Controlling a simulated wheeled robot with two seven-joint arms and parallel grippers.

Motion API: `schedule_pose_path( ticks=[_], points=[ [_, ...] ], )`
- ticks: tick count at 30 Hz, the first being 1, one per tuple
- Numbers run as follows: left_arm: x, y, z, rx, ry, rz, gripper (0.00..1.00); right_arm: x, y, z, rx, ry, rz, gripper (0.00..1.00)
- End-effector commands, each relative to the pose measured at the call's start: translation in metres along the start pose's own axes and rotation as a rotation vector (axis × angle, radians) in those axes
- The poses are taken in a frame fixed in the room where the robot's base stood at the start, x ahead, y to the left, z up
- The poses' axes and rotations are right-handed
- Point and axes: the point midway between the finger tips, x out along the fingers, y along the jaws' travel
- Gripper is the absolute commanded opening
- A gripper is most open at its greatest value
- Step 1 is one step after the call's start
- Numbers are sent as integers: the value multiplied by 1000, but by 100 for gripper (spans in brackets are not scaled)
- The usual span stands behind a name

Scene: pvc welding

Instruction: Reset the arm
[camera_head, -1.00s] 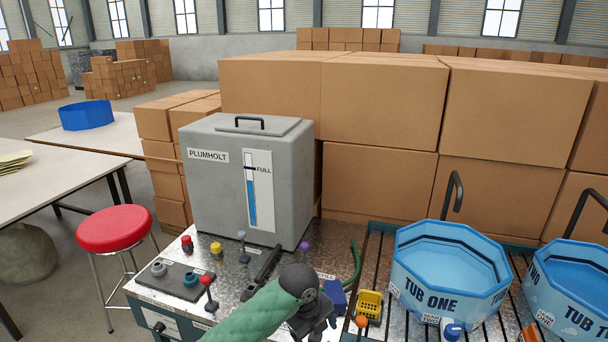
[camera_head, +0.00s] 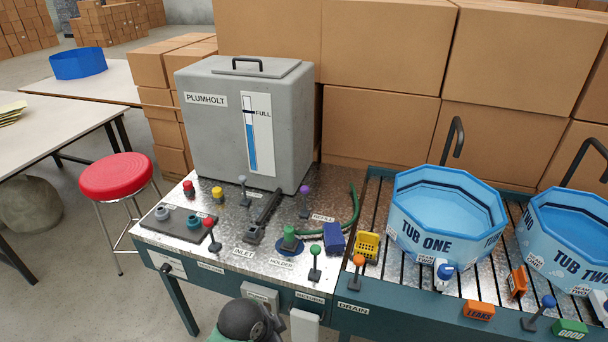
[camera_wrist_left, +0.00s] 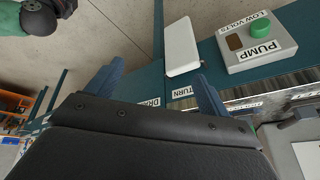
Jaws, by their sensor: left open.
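My left arm shows in the head view only as a dark wrist joint and a bit of green sleeve at the bottom edge; its fingers are out of that view. In the left wrist view my left gripper (camera_wrist_left: 155,85) is open, its two blue fingers apart with nothing between them. It is beside the front face of the workbench (camera_head: 395,300), close to a white plate (camera_wrist_left: 181,46) and a grey pump box (camera_wrist_left: 258,45) with a green button. My right gripper is not in view.
Levers stand on the bench top, among them a red one (camera_head: 210,232), a green one (camera_head: 315,262) and an orange one (camera_head: 358,270). The grey Plumholt tank (camera_head: 215,150) stands behind. Blue tub one (camera_head: 445,215) and tub two (camera_head: 570,235) are at right. A red stool (camera_head: 118,177) is at left.

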Motion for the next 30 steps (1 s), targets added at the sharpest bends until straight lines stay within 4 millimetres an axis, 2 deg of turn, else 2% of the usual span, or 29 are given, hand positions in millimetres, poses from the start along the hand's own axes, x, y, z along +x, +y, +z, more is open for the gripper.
schedule_pose_path(
  ticks=[1,9,13,18,30],
  points=[
    [-2,6,14,-71,-8,-10,80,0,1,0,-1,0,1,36],
    [-21,29,90,-451,-64,-102,80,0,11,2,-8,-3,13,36],
    [-31,38,120,-591,-90,-145,80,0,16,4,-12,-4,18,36],
    [-42,46,147,-709,-114,-189,80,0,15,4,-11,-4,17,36],
    [-61,60,188,-882,-153,-262,80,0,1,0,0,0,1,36]
  ],
)
